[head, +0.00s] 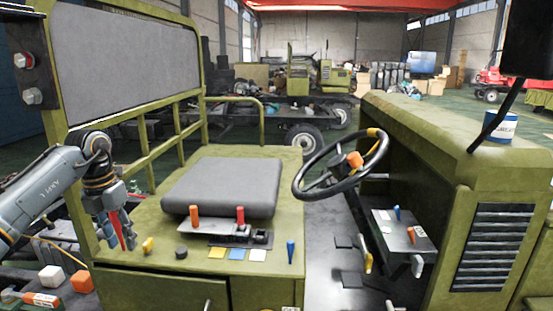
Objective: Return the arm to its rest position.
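My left arm comes in from the left edge, and its gripper (118,238) points down beside the left edge of the olive seat base (150,225). Its fingers look close together, with a narrow red part showing between or behind them. I cannot tell whether that red part is held or lies behind, nor how far the fingers are apart. My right gripper is not in view.
The seat cushion (222,187) is right of the gripper. Coloured levers, a yellow knob (148,245) and a black knob (181,252) stand near it. The steering wheel (342,165) is further right.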

